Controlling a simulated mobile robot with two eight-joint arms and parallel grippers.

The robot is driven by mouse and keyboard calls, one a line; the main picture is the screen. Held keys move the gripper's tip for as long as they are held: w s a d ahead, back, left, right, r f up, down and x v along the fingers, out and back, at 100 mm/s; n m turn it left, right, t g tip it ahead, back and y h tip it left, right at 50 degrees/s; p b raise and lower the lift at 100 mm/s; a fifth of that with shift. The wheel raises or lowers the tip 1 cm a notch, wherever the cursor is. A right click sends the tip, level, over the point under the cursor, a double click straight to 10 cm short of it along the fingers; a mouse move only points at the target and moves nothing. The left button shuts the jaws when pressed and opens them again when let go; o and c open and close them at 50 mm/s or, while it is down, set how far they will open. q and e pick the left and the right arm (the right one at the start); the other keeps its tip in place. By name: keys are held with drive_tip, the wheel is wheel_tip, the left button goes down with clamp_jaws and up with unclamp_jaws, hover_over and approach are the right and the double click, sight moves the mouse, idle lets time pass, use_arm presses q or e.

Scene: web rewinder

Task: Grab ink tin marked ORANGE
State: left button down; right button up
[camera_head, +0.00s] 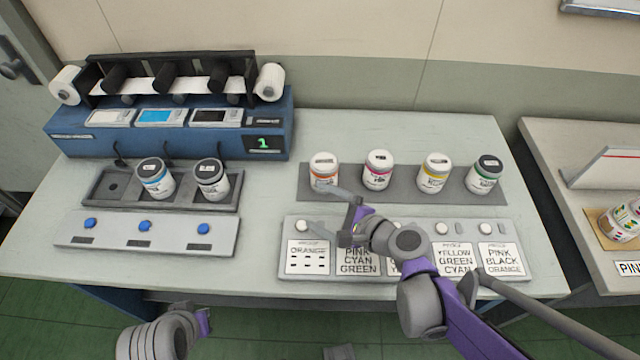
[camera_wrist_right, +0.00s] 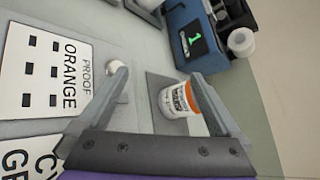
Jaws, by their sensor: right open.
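The ink tin with the orange band (camera_head: 323,172) stands upright at the left end of a dark grey mat (camera_head: 405,192). My right gripper (camera_head: 332,212) is open and empty, just in front of this tin.
Pink (camera_head: 377,171), yellow (camera_head: 433,173) and green (camera_head: 485,175) banded tins stand to its right. A proof panel (camera_head: 307,257) with cards and white buttons lies in front, under my right arm. The blue rewinder (camera_head: 75,140) and a holder with two tins (camera_head: 110,202) are left.

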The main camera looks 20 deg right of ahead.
sight(332, 177)
drive_tip(key=w+d+m+t+b, duration=0.1)
drive_tip(key=d+m, duration=0.1)
drive_tip(key=m, duration=0.1)
drive_tip(key=w+d+f+m+t+b, duration=0.1)
drive_tip(key=w+d+m+t, duration=0.1)
drive_tip(key=m, duration=0.2)
drive_tip(key=w+d+f+m+t+h+b, duration=0.1)
drive_tip(key=d+m, duration=0.1)
drive_tip(key=m, duration=0.2)
drive_tip(key=shift+w+f+t+b, duration=0.1)
drive_tip(key=shift+w+t+b, duration=0.25)
drive_tip(key=shift+t, duration=0.05)
drive_tip(key=shift+w+d+m+t, duration=0.25)
drive_tip(key=shift+w+m+t, duration=0.1)
drive_tip(key=shift+m, duration=0.25)
drive_tip(key=x, duration=0.5)
drive_tip(key=shift+w, duration=0.15)
drive_tip(key=x, duration=0.5)
drive_tip(key=shift+w+f+b, duration=0.15)
drive_tip(key=shift+f+b, duration=0.05)
drive_tip(key=shift+b, duration=0.15)
use_arm(q)
wheel_tip(332, 177, down, 6)
drive_tip(key=shift+d, duration=0.15)
use_arm(e)
clamp_jaws()
